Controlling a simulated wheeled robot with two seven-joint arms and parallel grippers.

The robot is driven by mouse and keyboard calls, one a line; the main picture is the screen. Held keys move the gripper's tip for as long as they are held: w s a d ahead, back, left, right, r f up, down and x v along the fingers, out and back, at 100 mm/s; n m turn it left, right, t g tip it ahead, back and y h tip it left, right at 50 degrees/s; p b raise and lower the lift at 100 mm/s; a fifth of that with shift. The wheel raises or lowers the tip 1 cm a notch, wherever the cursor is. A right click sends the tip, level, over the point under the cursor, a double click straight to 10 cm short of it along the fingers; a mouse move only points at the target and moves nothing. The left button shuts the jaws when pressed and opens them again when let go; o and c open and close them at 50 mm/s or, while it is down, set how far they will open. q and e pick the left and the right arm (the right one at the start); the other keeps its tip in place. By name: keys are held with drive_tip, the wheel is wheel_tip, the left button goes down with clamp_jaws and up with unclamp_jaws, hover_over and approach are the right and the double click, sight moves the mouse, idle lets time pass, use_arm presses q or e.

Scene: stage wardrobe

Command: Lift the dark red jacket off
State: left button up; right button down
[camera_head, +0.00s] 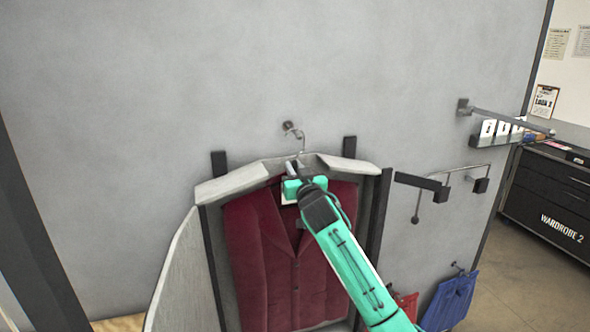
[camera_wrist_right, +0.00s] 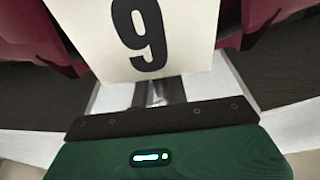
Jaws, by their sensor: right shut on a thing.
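The dark red jacket (camera_head: 258,250) hangs inside a grey open-fronted case against the wall. A metal hanger hook (camera_head: 298,138) rises above it at a wall peg (camera_head: 288,127); I cannot tell whether the hook still rests on the peg. My right gripper (camera_head: 293,172) is at the top of the jacket, shut on what appears to be the hanger's neck; its fingers partly hide it. In the right wrist view a white tag with a 9 (camera_wrist_right: 140,35) hangs before the jacket's red cloth (camera_wrist_right: 262,20). My left gripper is not in view.
The case's pale rim (camera_head: 235,182) surrounds the jacket, with a curved panel (camera_head: 180,275) at left. To the right are a wall rail (camera_head: 500,118), a bracket with hooks (camera_head: 425,182) and a blue garment (camera_head: 450,300). A dark cabinet (camera_head: 555,200) stands far right.

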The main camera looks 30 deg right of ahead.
drive_tip(key=shift+r+p, duration=0.5)
drive_tip(key=shift+r, duration=0.2)
drive_tip(key=shift+s, duration=0.1)
drive_tip(key=r+p+v, duration=0.1)
drive_tip(key=v, duration=0.7)
drive_tip(key=shift+s+r+p, duration=0.2)
drive_tip(key=shift+s+p, duration=0.1)
drive_tip(key=shift+s, duration=0.15)
idle(0.6)
drive_tip(key=shift+s+a, duration=0.1)
drive_tip(key=shift+s, duration=0.05)
drive_tip(key=r+p+v, duration=0.1)
drive_tip(key=r+v, duration=0.2)
drive_tip(key=v, duration=1.2)
drive_tip(key=shift+s+p, duration=0.35)
drive_tip(key=shift+s, duration=0.1)
drive_tip(key=shift+a+f, duration=0.1)
drive_tip(key=shift+f, duration=0.05)
